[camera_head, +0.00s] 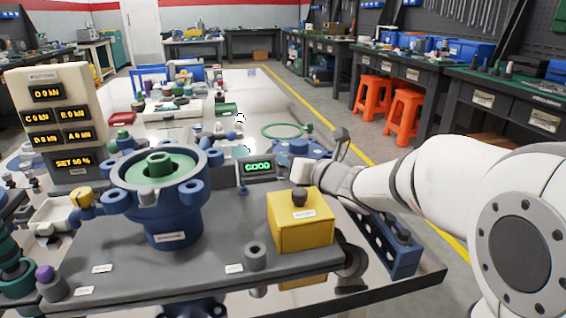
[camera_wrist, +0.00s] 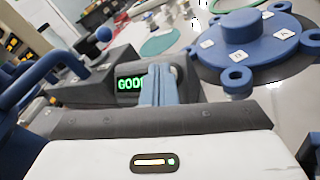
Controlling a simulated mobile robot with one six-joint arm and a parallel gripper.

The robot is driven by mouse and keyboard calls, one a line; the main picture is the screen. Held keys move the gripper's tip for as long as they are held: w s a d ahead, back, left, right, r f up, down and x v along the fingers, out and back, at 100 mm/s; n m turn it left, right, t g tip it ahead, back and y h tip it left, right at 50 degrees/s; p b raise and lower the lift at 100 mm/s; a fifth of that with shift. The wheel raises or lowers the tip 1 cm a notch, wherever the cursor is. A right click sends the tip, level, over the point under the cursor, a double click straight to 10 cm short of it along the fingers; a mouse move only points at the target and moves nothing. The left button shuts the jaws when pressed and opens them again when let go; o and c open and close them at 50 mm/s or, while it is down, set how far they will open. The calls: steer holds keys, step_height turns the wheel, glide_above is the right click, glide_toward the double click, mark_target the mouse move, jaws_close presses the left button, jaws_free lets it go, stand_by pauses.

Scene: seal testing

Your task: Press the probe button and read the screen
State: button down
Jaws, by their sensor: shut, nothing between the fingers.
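A small dark screen (camera_head: 258,167) stands at the middle of the bench and reads GOOD in green. The screen also shows in the wrist view (camera_wrist: 130,84), where my shut, empty fingers (camera_wrist: 158,75) cover its right end. In the head view my gripper (camera_head: 304,172) is just right of the screen, behind the yellow box. I cannot tell whether the fingertips touch the screen's housing. A yellow box (camera_head: 296,232) with a dark knob (camera_head: 299,196) on top stands in front. I cannot make out which part is the probe button.
A blue flanged housing (camera_head: 172,215) with a green ring inside stands left on the grey plate. A beige display panel (camera_head: 55,120) with several orange readouts is behind it. A blue flange (camera_wrist: 241,40) with lettered labels sits beyond my fingers. Orange stools (camera_head: 402,112) stand across the aisle.

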steer(key=shift+s+r, duration=0.1)
stand_by(0.3)
steer(key=shift+s+d+r, duration=0.1)
steer(key=shift+s+r, duration=0.3)
steer(key=shift+r, duration=0.05)
